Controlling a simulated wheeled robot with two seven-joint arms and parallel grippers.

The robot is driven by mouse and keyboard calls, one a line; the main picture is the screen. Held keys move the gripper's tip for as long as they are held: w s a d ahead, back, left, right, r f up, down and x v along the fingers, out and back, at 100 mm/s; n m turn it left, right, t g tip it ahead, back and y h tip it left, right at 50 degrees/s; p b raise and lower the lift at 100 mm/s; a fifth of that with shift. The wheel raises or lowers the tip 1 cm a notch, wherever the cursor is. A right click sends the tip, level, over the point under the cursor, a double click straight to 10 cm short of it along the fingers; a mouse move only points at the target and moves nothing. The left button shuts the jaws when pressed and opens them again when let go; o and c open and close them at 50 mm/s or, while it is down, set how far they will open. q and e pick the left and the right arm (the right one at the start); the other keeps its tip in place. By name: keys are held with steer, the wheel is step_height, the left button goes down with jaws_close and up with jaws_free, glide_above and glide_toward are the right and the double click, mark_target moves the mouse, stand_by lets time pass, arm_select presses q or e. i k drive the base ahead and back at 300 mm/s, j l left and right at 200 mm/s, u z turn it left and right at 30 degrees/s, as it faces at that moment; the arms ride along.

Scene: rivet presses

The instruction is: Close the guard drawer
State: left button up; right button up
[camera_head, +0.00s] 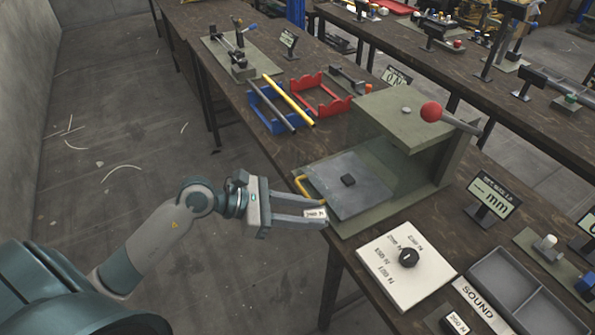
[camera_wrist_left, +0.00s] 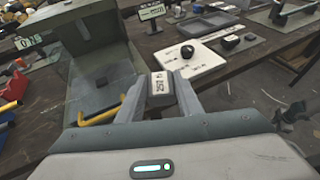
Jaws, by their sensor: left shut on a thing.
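The rivet press (camera_head: 385,120) is a grey-green housing on a base plate at the table's near edge. Its guard drawer (camera_head: 365,200) is a flat grey plate extending out of the housing, with a small black block (camera_head: 348,180) on it. A yellow handle (camera_head: 301,184) is on the drawer's front left; it also shows in the left wrist view (camera_wrist_left: 101,116). My left gripper (camera_head: 316,215) is just in front of the drawer, apart from the handle. It is shut on a small labelled block (camera_wrist_left: 161,90). My right gripper is not in view.
A white board with a black knob (camera_head: 408,258) lies right of the drawer. A red-ball lever (camera_head: 432,111) stands on the press. Blue and red trays (camera_head: 268,118) with yellow and grey bars sit behind it. Open floor (camera_head: 110,130) is at the left.

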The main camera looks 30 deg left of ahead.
mark_target(348, 178)
steer(key=u, duration=1.9)
steer(key=i, duration=2.9)
steer(key=z, duration=2.35)
